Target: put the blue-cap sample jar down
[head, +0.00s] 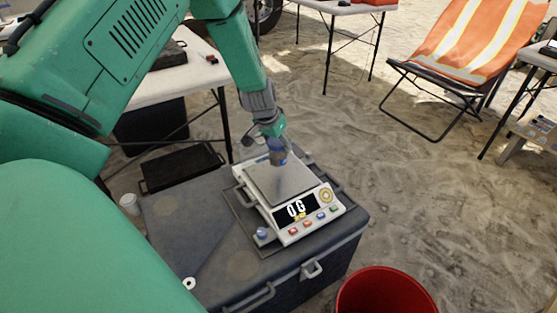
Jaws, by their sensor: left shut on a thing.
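My left gripper (271,133) comes down from above and is shut on a blue-cap sample jar (276,147). The jar is at the back edge of the scale's metal plate (280,180). I cannot tell whether its bottom touches the plate. The digital scale (296,222) is white, with a dark display that reads 0 G and coloured buttons in front. My right gripper is not in view.
The scale sits on a dark grey case (190,230). Another small blue-topped item (261,233) stands at the scale's front left corner. A red bucket (386,292) stands at the front right. A white jar (129,203) is left of the case.

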